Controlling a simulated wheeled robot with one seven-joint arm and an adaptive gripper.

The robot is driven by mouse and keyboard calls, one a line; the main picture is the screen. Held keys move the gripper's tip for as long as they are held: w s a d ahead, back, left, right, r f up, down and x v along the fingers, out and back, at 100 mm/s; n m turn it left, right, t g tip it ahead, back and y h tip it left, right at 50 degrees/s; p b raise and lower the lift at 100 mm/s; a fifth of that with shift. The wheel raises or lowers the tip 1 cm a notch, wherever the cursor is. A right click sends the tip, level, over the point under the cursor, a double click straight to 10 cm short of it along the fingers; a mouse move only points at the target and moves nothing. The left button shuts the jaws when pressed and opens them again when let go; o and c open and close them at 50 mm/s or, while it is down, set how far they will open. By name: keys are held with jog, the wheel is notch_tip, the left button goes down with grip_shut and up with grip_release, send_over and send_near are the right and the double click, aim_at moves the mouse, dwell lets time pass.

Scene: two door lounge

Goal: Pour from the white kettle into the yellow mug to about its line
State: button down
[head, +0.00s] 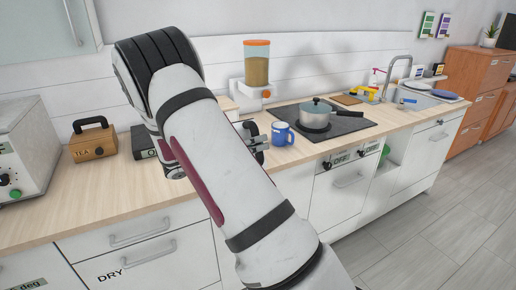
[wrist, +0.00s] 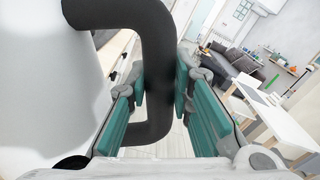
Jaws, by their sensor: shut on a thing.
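The white kettle (wrist: 40,90) fills the left side of the wrist view, with its thick dark handle (wrist: 158,55) curving down across the middle. My gripper (wrist: 160,92) is shut on this handle, with one teal finger pad on each side of it. I cannot make out the yellow mug in either view. The kettle's spout and the mug's line are not visible.
A blue mug (head: 282,134) stands on the counter (head: 95,191) just right of my gripper. A pot (head: 316,114) sits on the black hob (head: 345,126). A dispenser (head: 256,70), a tea box (head: 93,143) and a dark box (head: 143,142) stand toward the back.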

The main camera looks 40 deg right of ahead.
jog(key=shift+w+d+r+n, duration=0.1)
jog(key=shift+w+r+n, duration=0.25)
jog(key=shift+r+n, duration=0.1)
jog(key=shift+w, duration=0.15)
dwell(0.3)
jog(key=shift+w+d+f+b, duration=0.1)
jog(key=shift+w+f+b, duration=0.1)
jog(key=shift+w+b, duration=0.1)
jog(key=shift+w+d+f+n+b, duration=0.2)
jog(key=shift+w+f+n+b, duration=0.1)
jog(key=shift+w+n+b, duration=0.2)
jog(key=shift+w+f, duration=0.2)
jog(key=shift+f, duration=0.1)
dwell(0.4)
jog(key=shift+r+n, duration=0.1)
jog(key=shift+n, duration=0.15)
jog(key=shift+w, duration=0.15)
jog(key=shift+w+r+n, duration=0.15)
jog(key=shift+r+n, duration=0.1)
jog(key=shift+n, duration=0.05)
